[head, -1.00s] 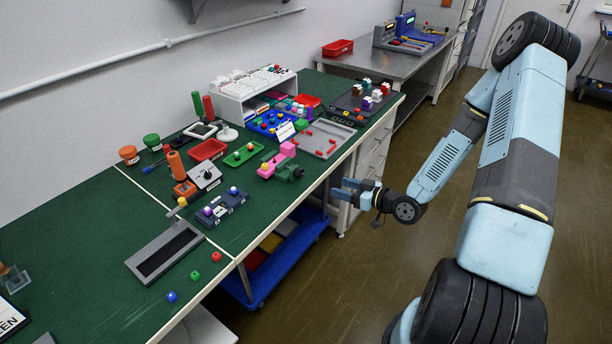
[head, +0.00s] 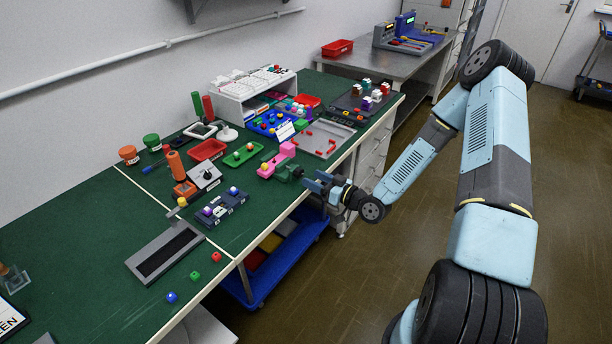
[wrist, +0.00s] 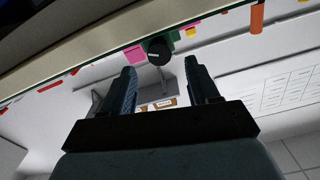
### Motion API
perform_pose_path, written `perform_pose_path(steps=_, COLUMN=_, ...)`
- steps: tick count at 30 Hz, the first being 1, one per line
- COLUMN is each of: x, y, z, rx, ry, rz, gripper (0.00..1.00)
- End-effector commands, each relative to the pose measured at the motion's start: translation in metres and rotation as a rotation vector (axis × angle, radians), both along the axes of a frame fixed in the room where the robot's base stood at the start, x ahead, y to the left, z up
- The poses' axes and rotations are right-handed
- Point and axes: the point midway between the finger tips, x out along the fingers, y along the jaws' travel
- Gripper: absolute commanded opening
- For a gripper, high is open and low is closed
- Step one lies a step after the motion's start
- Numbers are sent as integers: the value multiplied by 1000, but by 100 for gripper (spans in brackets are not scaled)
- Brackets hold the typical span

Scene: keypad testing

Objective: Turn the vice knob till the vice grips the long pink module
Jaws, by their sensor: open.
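The long pink module (head: 278,160) lies at the green vice (head: 288,174) near the front edge of the green bench, its end touching or in the vice; I cannot tell whether the jaws hold it. In the wrist view the dark round vice knob (wrist: 158,52) faces me, with the green vice body (wrist: 172,37) behind it and part of the pink module (wrist: 134,53) to its left. My gripper (head: 311,181) is open and empty just off the bench edge. In the wrist view its two fingers (wrist: 160,68) stand either side of the knob's line, apart from it.
A grey tray (head: 340,133) with red pieces lies behind the vice. A green tray (head: 258,149) with small balls and a dark blue box (head: 233,199) are to the left. A blue trolley (head: 262,288) stands under the bench. The floor right of the bench edge is clear.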

Motion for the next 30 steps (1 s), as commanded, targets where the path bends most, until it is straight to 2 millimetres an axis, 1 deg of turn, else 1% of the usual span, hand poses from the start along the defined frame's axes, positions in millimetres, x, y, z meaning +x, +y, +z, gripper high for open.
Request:
perform_pose_path(steps=1, x=6, y=7, z=0, rx=0, ry=-1, rz=1, gripper=60)
perform_pose_path(steps=3, x=11, y=15, z=0, rx=0, ry=-1, rz=1, gripper=60)
perform_pose_path(steps=9, x=24, y=31, z=0, rx=0, ry=-1, rz=1, gripper=60)
perform_pose_path(steps=13, x=27, y=35, z=0, rx=-1, ry=0, rz=0, gripper=60)
perform_pose_path(steps=21, x=28, y=36, z=0, rx=-1, ry=1, rz=0, gripper=60)
perform_pose_path(steps=23, x=28, y=36, z=0, rx=-1, ry=1, rz=0, gripper=55)
perform_pose_path(steps=30, x=28, y=36, z=0, rx=-1, ry=1, rz=0, gripper=32)
